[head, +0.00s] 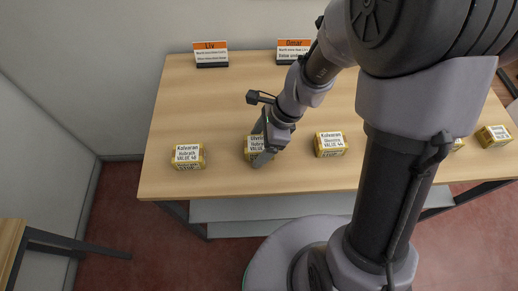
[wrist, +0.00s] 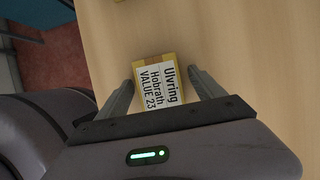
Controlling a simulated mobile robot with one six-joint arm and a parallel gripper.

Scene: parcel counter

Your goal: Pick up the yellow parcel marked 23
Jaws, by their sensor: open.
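The yellow parcel marked 23 (wrist: 158,83) lies on the table with its white label up, reading Ulvring, Hobrath, VALUE 23. In the head view the same parcel (head: 250,152) is partly hidden behind my gripper (head: 263,158). In the wrist view my gripper (wrist: 160,85) is open, with one finger on each side of the parcel. The fingers look apart from the parcel's sides. I cannot tell the exact height of the fingertips over the table.
A yellow parcel marked 48 (head: 187,156) lies to the left and another Kolvaran parcel (head: 330,144) to the right. More parcels, one at the far right (head: 494,136), line the front edge. Signs Liv (head: 210,54) and Omar (head: 292,50) stand at the back. The table's (head: 215,100) middle left is clear.

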